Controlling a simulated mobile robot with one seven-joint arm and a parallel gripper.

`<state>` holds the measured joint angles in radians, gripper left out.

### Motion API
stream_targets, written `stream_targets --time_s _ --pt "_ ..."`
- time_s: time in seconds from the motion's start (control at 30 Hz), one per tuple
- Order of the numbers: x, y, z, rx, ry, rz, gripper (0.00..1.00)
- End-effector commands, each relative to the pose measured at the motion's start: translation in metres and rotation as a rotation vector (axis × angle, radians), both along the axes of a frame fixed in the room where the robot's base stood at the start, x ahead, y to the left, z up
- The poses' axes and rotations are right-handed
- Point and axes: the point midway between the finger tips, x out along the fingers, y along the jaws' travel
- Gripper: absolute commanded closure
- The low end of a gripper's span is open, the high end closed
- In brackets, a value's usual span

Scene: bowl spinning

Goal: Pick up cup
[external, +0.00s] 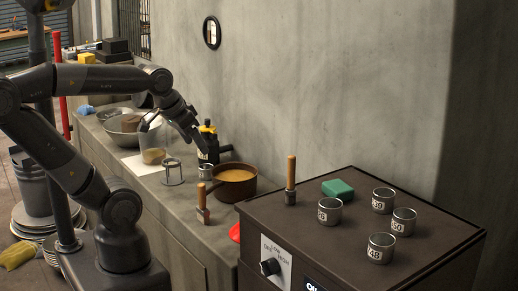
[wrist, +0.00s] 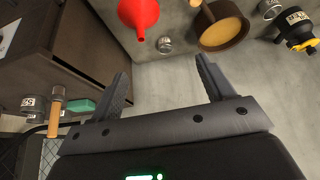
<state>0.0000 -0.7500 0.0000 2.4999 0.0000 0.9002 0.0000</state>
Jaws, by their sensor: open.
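Several metal cups with number labels stand on the dark box in the external view: one at the left (external: 328,211), one at the back (external: 383,201), one at the right (external: 403,222) and one in front (external: 381,249). Another metal cup (external: 205,172) stands on the counter beside the pot. My gripper (external: 174,130) is above the counter, away from the box. In the wrist view my gripper (wrist: 163,80) is open with nothing between its fingers. A labelled cup (wrist: 34,106) shows at the left edge there, and a metal cup (wrist: 270,8) at the top right.
A pot of orange-brown contents (external: 235,183), a black bottle (external: 208,145), a glass vessel (external: 153,145) and a metal stand (external: 173,172) occupy the counter. A red funnel (wrist: 138,14) is near the box. A green block (external: 338,188) and wooden-handled tool (external: 291,182) are on the box.

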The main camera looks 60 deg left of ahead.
Motion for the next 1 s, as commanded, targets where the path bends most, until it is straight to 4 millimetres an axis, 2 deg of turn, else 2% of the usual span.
stream_targets --time_s 0.07,0.17,0.37,0.57,0.67,0.8,1.0 --pt "0.001 0.000 0.005 0.000 -0.002 0.000 0.26" --pt "0.001 0.000 0.025 0.000 -0.006 0.000 0.26" --pt "0.001 0.000 0.100 0.000 -0.007 0.000 0.26" --pt "0.041 -0.047 0.112 0.015 0.080 -0.003 0.26" --pt "0.061 -0.076 0.118 0.019 0.120 -0.004 0.26" --pt "0.087 -0.125 0.124 0.024 0.177 -0.009 0.26" --pt "0.115 -0.202 0.122 0.021 0.259 -0.015 0.26"
